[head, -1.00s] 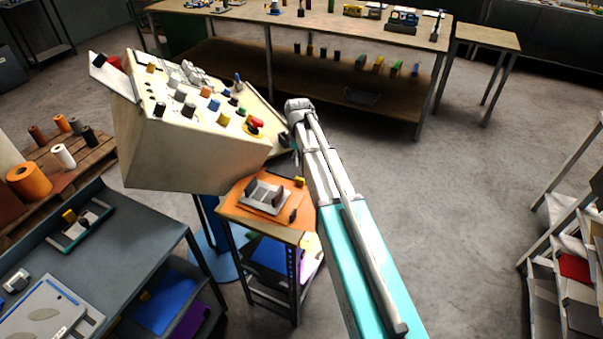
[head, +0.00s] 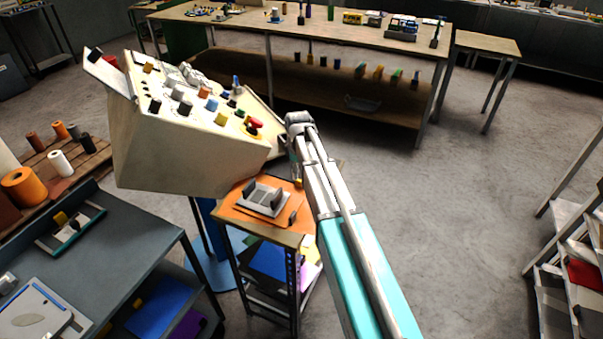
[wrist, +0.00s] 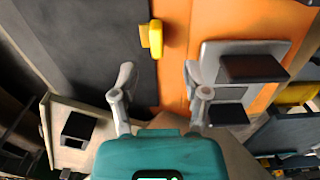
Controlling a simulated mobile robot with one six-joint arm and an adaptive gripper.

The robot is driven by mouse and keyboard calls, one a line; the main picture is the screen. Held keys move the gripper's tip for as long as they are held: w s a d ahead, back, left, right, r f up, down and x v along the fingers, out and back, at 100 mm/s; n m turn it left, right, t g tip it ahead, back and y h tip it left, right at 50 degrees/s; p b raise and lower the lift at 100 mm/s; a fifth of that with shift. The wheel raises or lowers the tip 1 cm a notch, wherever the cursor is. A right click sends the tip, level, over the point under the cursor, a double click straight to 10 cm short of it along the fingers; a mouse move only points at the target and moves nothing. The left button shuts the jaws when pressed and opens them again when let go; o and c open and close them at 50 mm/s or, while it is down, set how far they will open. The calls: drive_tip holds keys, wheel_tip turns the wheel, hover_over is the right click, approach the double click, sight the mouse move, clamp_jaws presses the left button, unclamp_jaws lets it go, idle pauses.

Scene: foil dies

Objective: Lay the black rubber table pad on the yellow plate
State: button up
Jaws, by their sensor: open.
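In the wrist view my gripper (wrist: 160,90) has its two grey fingers spread apart with nothing between them. It is above the edge of an orange top (wrist: 178,60). A yellow piece (wrist: 152,38) lies at that edge, beyond the fingertips. To the right is a grey fixture (wrist: 275,50) with dark blocks (wrist: 252,68). In the head view the same orange top (head: 238,215) carries the grey fixture (head: 262,202), a small yellow piece (head: 299,183) and a small dark piece (head: 293,217). I cannot tell which is the black rubber pad or the yellow plate. My gripper is hidden in the head view.
A cream console (head: 185,150) with coloured knobs stands close left of my arm. A grey bench (head: 110,245) is at the lower left and a long wooden workbench (head: 330,30) at the back. Shelves (head: 570,260) stand at right. The floor between is clear.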

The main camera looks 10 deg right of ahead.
sight(299, 180)
drive_tip(key=shift+f, duration=0.1)
drive_tip(key=shift+w+f+b, duration=0.15)
drive_tip(key=shift+f+b, duration=2.4)
drive_tip(key=shift+b, duration=0.1)
clamp_jaws()
